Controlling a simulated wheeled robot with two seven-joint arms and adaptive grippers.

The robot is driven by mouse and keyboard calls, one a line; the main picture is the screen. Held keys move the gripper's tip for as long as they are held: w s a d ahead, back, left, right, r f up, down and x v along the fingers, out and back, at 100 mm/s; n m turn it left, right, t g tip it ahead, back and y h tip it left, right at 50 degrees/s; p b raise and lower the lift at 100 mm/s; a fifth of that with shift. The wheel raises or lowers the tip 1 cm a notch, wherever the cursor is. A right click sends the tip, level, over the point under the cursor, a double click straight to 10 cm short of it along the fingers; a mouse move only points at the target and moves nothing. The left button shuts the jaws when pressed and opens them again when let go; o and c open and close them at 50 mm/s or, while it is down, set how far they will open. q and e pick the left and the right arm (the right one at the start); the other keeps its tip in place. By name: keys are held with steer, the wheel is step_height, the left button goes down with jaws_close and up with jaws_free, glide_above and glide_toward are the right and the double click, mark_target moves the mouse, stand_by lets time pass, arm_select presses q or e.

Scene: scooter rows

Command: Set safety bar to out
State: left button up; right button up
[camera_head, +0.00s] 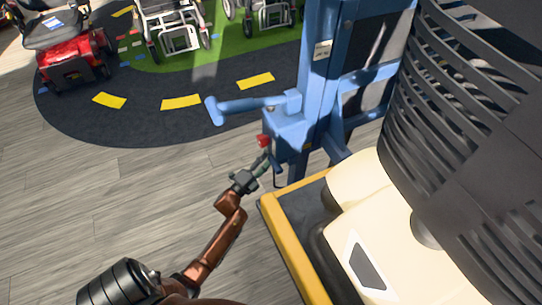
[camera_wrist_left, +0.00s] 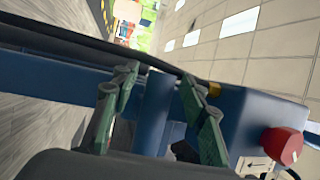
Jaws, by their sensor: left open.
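A blue bar (camera_head: 250,105), which may be the safety bar, juts left from the blue upright machine (camera_head: 316,90) and ends in a short crosspiece. A red knob (camera_head: 263,140) sits on the machine just below the bar. My left gripper (camera_head: 266,163) is open beside the machine, below the bar and near the knob. In the left wrist view, its green fingers (camera_wrist_left: 159,78) are spread, with blue machine parts (camera_wrist_left: 155,115) showing between and behind them. I cannot tell whether they touch. The red knob (camera_wrist_left: 282,143) is at lower right there. My right gripper is out of view.
A cream and black vehicle body (camera_head: 372,215) with a yellow edge (camera_head: 290,245) stands close on the right. A red scooter (camera_head: 75,62) and wheelchairs (camera_head: 172,25) stand at the back. The wood floor (camera_head: 110,200) at left is clear.

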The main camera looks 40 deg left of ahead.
arm_select(q)
jaws_close()
stand_by(0.5)
